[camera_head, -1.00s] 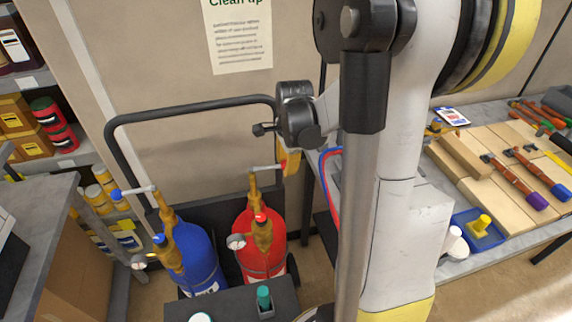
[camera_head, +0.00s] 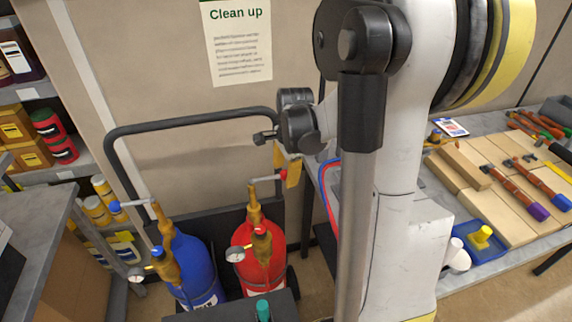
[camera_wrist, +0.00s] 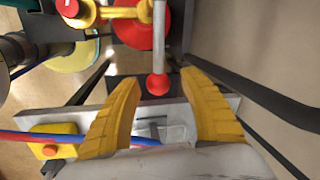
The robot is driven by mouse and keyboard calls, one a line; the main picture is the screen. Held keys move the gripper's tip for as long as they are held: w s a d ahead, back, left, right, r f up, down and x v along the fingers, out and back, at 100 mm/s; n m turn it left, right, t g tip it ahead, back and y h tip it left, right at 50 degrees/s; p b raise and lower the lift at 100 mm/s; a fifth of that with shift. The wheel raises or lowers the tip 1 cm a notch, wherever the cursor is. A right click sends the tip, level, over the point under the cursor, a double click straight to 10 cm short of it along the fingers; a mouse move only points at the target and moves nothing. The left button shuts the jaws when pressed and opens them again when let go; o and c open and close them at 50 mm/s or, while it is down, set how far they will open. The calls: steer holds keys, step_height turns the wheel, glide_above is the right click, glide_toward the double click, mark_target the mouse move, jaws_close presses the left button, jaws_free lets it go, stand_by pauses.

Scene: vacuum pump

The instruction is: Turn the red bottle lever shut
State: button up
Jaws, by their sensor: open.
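The red bottle (camera_head: 245,255) stands upright beside the blue bottle (camera_head: 196,262), with a brass valve on top. Its lever (camera_head: 265,180) is a thin grey bar pointing right, ending in a red ball. In the wrist view the lever (camera_wrist: 159,45) comes down from the top, and its red ball (camera_wrist: 157,84) appears between my yellow fingertips. My gripper (camera_wrist: 160,75) is open, with a gap on both sides of the ball. In the head view my gripper (camera_head: 287,165) is at the lever's end. I cannot tell whether either finger touches it.
A black cart handle (camera_head: 190,122) arches behind the bottles, and its dark bar passes right of my fingers in the wrist view. A workbench with tools (camera_head: 490,180) stands at the right. A shelf with cans (camera_head: 55,140) and a grey counter (camera_head: 35,225) are at the left.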

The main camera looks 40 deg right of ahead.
step_height(320, 180, up, 11)
steer(key=s, duration=0.2)
steer(key=shift+a, duration=0.25)
steer(key=shift+s+r, duration=0.1)
